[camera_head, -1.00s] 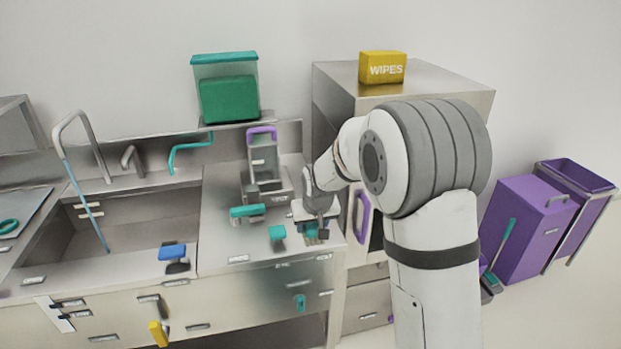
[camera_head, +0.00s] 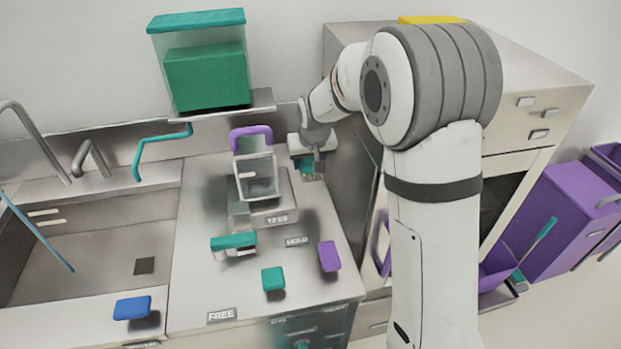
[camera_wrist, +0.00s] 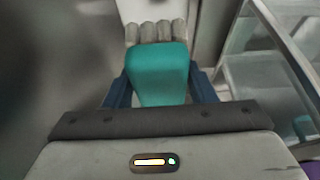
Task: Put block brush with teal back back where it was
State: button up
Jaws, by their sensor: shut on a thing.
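The block brush with teal back (camera_wrist: 158,72) is held between the blue fingers of my gripper (camera_wrist: 160,88) in the wrist view. Its pale bristle tufts show at its far end. In the head view my gripper (camera_head: 309,162) is above the back right of the steel counter, right of the grey device with a purple handle. Only a small teal part of the brush (camera_head: 306,164) shows there. Another teal-topped item (camera_head: 233,241) and a teal block (camera_head: 273,278) stand on the counter.
The counter (camera_head: 200,280) bears several labels, among them FREE (camera_head: 221,315). The device (camera_head: 256,180) stands at its back, below a green-filled bin (camera_head: 207,75). A purple block (camera_head: 330,256) is at the right edge, a blue block (camera_head: 132,307) by the sink.

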jog(key=shift+w+d+f, duration=0.15)
jog(key=shift+w, duration=0.2)
jog(key=f, duration=0.3)
jog(key=f+p, duration=0.1)
jog(key=f, duration=0.2)
jog(key=shift+w+d, duration=0.2)
notch_tip(320, 180, down, 3)
jog(key=shift+s+r+p, duration=0.1)
jog(key=shift+s+p, duration=0.05)
jog(key=shift+p, duration=0.35)
jog(key=shift+f, duration=0.4)
jog(key=shift+f+b, duration=0.15)
jog(key=shift+b, duration=0.15)
jog(key=o, duration=0.7)
